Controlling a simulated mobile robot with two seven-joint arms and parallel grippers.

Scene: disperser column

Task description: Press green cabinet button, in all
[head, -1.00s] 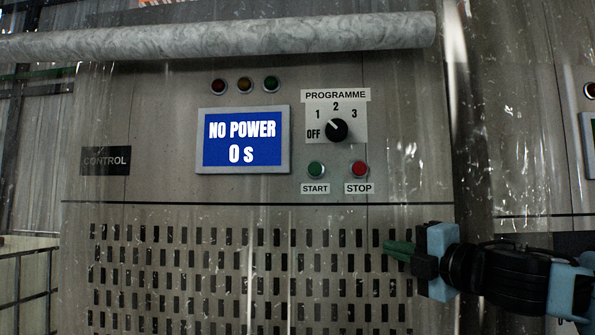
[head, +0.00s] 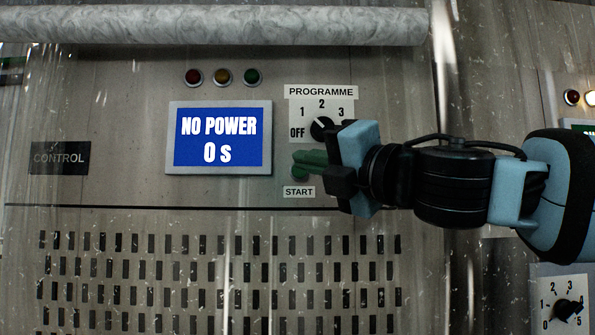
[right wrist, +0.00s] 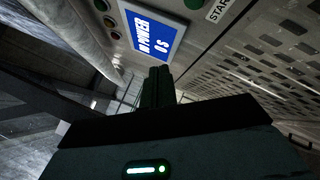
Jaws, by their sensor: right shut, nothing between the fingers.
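The green START button (head: 297,173) is on the cabinet panel, just above the START label (head: 299,191). It is mostly hidden behind my right gripper's fingers. My right gripper (head: 297,162) comes in from the right, its green fingers shut and empty, with the tips over the button. I cannot tell whether the tips touch it. In the right wrist view, the shut fingers (right wrist: 158,82) point toward the display, and the START label (right wrist: 217,10) is at the top right. The display (head: 219,138) reads NO POWER, 0 s. My left gripper is not in view.
The programme knob (head: 322,127) is right beside my right gripper, its mark pointing up-left. The red STOP button is hidden behind the gripper. Three lamps, including a green one (head: 252,76), are above the display. A thick grey pipe (head: 220,24) crosses the top. A slotted grille lies below.

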